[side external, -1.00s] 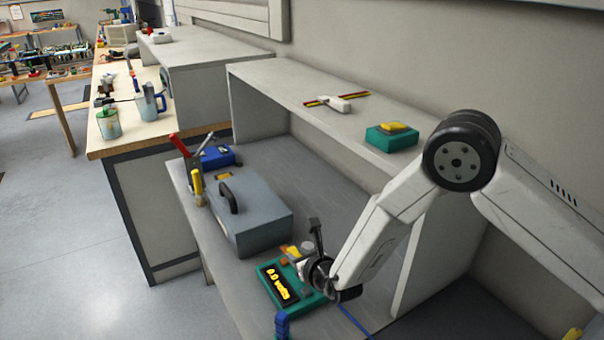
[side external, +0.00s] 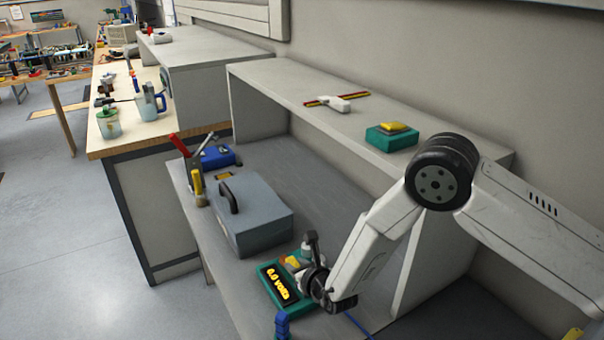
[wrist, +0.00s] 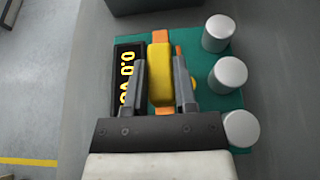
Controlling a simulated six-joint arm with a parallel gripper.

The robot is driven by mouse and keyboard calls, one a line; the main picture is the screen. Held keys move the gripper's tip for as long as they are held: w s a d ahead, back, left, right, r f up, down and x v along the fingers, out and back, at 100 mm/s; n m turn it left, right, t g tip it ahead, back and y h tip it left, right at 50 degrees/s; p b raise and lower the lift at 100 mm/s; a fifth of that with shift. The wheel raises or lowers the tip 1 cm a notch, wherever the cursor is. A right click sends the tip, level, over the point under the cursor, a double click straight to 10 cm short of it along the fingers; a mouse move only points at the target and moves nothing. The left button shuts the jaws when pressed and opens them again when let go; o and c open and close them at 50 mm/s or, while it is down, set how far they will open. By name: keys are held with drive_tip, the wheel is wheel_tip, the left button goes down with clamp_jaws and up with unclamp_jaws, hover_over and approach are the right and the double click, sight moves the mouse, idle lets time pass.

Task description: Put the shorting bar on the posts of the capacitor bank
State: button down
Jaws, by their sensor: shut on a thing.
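The shorting bar is an orange strip with a yellow handle (wrist: 160,75). My gripper (wrist: 159,62) is shut on the handle, with one finger on each side. The capacitor bank (wrist: 208,99) is a teal base with a yellow-lettered display and several silver cylinders. In the wrist view the bar lies over the bank between display and cylinders. An orange tip and a small yellow spot show beside the right finger. The side view shows the bank (side external: 268,275) reading 0.0 volts, with my gripper low over it. I cannot tell whether the bar touches the posts.
A grey toolbox (side external: 250,215) stands behind the bank on the bench. A blue object (side external: 282,325) is at the bench's front. A raised shelf (side external: 290,84) holds a teal box with a yellow top (side external: 391,136) and a white T-shaped item (side external: 338,104).

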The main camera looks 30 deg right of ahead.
drive_tip(key=shift+f, duration=0.1)
drive_tip(key=shift+c, duration=2)
unclamp_jaws()
drive_tip(key=v, duration=1.2)
